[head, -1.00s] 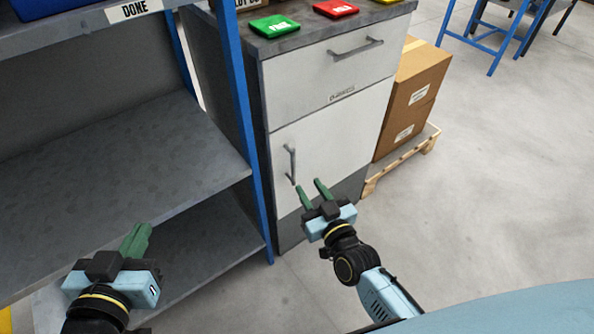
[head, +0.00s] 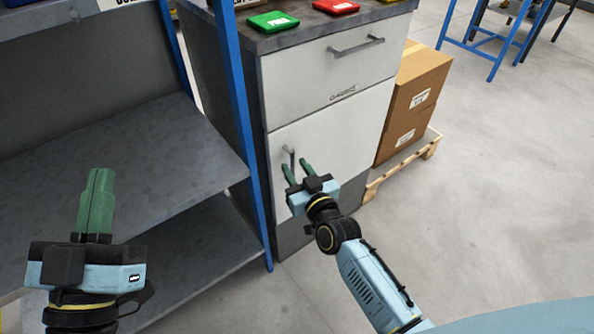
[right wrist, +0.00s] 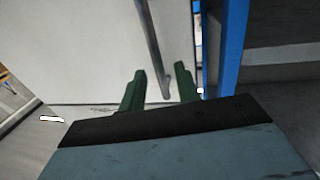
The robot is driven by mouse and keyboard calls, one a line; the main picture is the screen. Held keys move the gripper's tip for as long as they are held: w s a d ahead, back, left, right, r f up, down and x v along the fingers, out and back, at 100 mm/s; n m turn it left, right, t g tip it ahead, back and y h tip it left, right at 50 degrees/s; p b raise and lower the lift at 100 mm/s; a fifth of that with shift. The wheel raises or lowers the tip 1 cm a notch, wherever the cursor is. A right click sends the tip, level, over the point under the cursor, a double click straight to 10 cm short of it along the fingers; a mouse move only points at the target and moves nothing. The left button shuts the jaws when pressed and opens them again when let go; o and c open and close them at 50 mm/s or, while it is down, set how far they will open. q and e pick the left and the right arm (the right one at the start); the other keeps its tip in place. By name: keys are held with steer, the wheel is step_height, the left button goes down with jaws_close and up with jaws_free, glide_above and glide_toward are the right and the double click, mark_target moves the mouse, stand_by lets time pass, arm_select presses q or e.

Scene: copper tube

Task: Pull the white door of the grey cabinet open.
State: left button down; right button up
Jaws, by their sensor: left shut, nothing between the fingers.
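The grey cabinet (head: 292,236) has a white door (head: 340,135) below a white drawer, and the door looks shut. The door's vertical bar handle (head: 289,153) is at its left side, partly covered by my right gripper in the head view. My right gripper (head: 294,164) is open in front of the handle's lower part. In the right wrist view, the handle (right wrist: 151,45) runs down between the two green fingers of the gripper (right wrist: 160,72), nearer the right one; contact cannot be told. My left gripper (head: 100,172) is shut and empty, in front of the shelf.
A blue-posted shelf rack (head: 150,155) stands close at the cabinet's left. Cardboard boxes (head: 410,110) on a wooden pallet (head: 405,165) stand at its right. Green (head: 272,20) and red (head: 336,7) items lie on top. Floor in front and right is free.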

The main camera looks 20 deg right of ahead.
jaws_close()
steer(key=shift+d, duration=0.1)
stand_by(0.3)
